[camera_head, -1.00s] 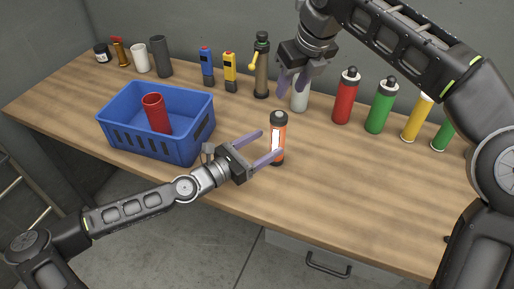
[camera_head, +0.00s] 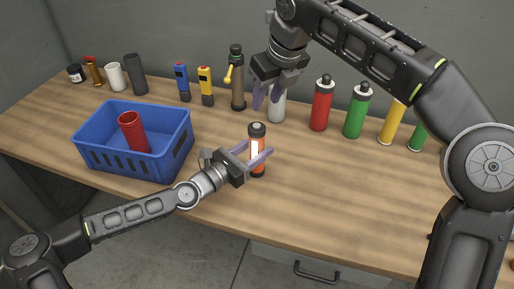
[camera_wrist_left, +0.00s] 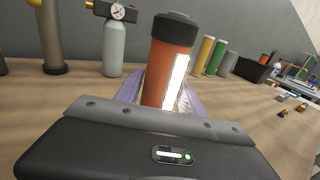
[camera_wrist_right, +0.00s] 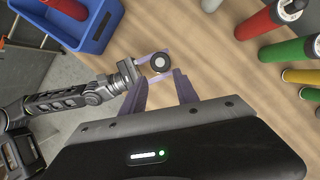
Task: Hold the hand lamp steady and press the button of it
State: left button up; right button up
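The hand lamp (camera_head: 257,146) is an orange cylinder with a black cap and a white light strip, upright on the bench. My left gripper (camera_head: 262,157) has a finger on each side of its body; the fingers look closed against it. The left wrist view shows the lamp (camera_wrist_left: 170,65) between the fingers. My right gripper (camera_head: 267,100) is open and empty, pointing down in front of the grey bottle. In the right wrist view the lamp's round top (camera_wrist_right: 160,62), with a pale disc in its middle, shows beyond the open fingertips (camera_wrist_right: 160,88).
A blue crate (camera_head: 133,168) with a red cup (camera_head: 131,131) stands left of the lamp. A grey bottle (camera_head: 277,107), a red bottle (camera_head: 321,104) and a green bottle (camera_head: 357,111) stand along the back. The bench (camera_head: 320,190) is clear right of the lamp.

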pick_arm(q)
grip_shut()
pick_arm(e)
grip_shut()
dwell(0.4)
dwell(1.3)
